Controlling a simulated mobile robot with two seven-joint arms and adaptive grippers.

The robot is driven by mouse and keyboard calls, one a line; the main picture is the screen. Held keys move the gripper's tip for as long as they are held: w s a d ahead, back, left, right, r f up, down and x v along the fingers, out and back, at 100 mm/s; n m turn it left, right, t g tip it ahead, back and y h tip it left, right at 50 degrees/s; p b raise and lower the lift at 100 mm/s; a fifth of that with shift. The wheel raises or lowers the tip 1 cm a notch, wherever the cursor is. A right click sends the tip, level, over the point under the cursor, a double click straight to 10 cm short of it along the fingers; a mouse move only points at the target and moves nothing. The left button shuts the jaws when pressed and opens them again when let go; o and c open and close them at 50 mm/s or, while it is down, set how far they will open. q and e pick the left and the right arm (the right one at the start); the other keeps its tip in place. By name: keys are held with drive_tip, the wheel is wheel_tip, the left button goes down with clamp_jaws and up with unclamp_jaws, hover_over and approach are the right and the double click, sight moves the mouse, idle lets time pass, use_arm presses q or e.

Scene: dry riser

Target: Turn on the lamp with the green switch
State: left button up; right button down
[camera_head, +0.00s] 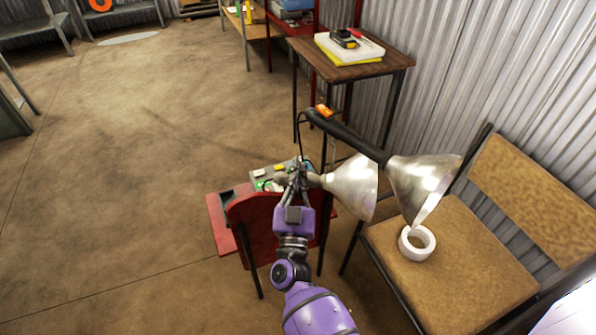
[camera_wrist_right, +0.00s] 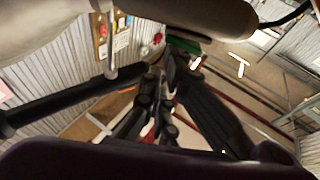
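A small box with coloured switches (camera_head: 263,179) sits on a red chair (camera_head: 252,222); green shows on it, but the parts are too small to tell apart. Part of the box is hidden behind my right gripper (camera_head: 297,168). The gripper is over the box's right side; contact cannot be told. In the right wrist view its fingers (camera_wrist_right: 163,72) come together with nothing clear between them. A lamp with a black arm and metal shades (camera_head: 424,180) stands just right of it; whether it is lit cannot be told. My left gripper is not in view.
A tan chair (camera_head: 455,262) at the right holds a white tape roll (camera_head: 417,242). A wooden side table (camera_head: 385,66) stands behind, with a box and tools. The corrugated wall (camera_head: 520,90) bounds the right. The floor at left is clear.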

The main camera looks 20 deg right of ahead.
drive_tip(key=s+a+p, duration=0.2)
drive_tip(key=s+a, duration=0.2)
drive_tip(key=s, duration=0.4)
drive_tip(key=shift+s+r, duration=0.25)
drive_tip(key=shift+r, duration=0.05)
drive_tip(key=shift+a, duration=0.1)
